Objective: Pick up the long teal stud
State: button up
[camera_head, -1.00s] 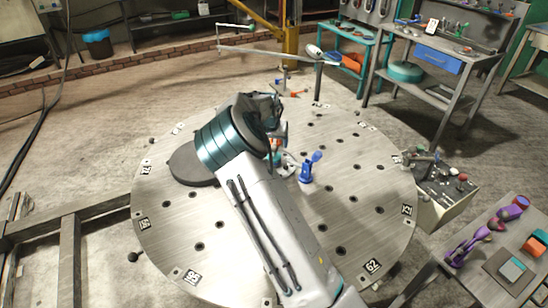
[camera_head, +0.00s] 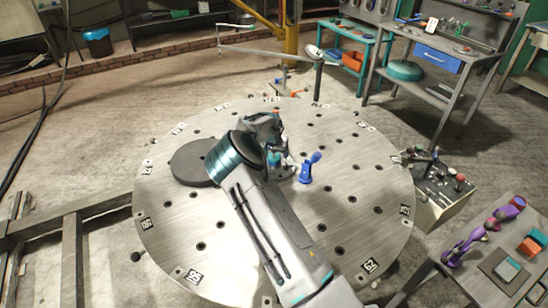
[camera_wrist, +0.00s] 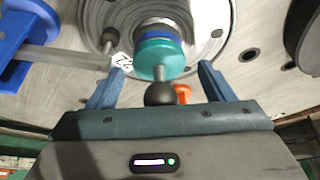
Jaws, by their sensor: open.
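In the wrist view a teal stud (camera_wrist: 160,56) points toward the camera, with a wide teal collar, a blue band behind it and a thin stem ending in a dark ball. It stands out from a round metal flange (camera_wrist: 205,20). My gripper (camera_wrist: 159,70) is open, with one blue-grey finger to each side of the stud. Gaps show between the fingers and the stud, and I see no contact. In the head view my own arm hides most of the gripper and the stud.
A blue clamp-like piece (camera_head: 308,170) stands on the round steel table (camera_head: 350,235), right of my arm; it also shows in the wrist view (camera_wrist: 22,35). A dark grey disc (camera_head: 190,163) lies left of my arm. A control box (camera_head: 445,190) stands at the table's right edge.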

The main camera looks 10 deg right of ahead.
jog(key=c, duration=1.2)
jog(key=shift+o, duration=0.2)
notch_tip(320, 180, up, 18)
jog(key=b, duration=0.1)
jog(key=shift+b, duration=0.4)
